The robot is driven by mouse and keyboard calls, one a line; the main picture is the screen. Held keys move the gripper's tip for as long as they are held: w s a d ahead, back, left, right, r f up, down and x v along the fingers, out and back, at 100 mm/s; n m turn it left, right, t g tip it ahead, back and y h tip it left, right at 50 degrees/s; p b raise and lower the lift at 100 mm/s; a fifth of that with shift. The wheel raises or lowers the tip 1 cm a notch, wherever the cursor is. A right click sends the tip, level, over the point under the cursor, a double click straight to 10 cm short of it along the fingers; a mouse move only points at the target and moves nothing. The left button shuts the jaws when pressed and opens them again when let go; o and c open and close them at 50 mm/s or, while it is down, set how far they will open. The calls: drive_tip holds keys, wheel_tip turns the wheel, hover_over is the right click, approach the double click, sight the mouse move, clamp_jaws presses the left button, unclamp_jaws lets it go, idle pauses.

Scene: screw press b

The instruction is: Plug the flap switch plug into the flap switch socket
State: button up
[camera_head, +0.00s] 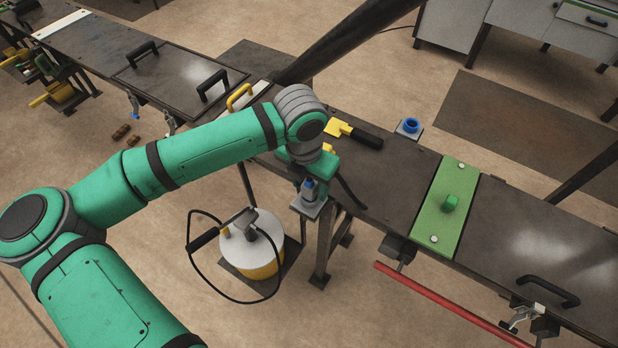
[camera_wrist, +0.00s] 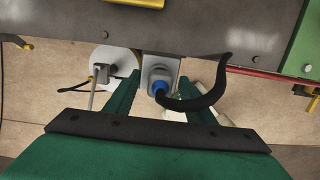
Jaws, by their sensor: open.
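A grey and blue plug (camera_wrist: 159,82) with a thick black cable (camera_wrist: 205,98) is at a grey bracket plate (camera_wrist: 163,60) on the table's near edge. In the head view the plug (camera_head: 310,186) stands at that plate (camera_head: 306,208); I cannot tell whether it is seated in a socket there. My gripper (camera_wrist: 177,78) is open, with one green finger on each side of the plug and visible gaps between. In the head view my gripper (camera_head: 313,178) is partly hidden by its own body. A blue round socket (camera_head: 411,124) on a grey plate stands at the table's far edge.
A yellow tool with a black handle (camera_head: 355,134) lies on the dark table (camera_head: 385,185). A white-topped yellow canister (camera_head: 252,245) stands on the floor below. A red bar (camera_head: 450,303) runs along the front right.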

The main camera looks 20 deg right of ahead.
sight(310, 179)
clamp_jaws()
idle(0.4)
drive_tip(key=shift+r, duration=1.5)
drive_tip(key=shift+r, duration=1.15)
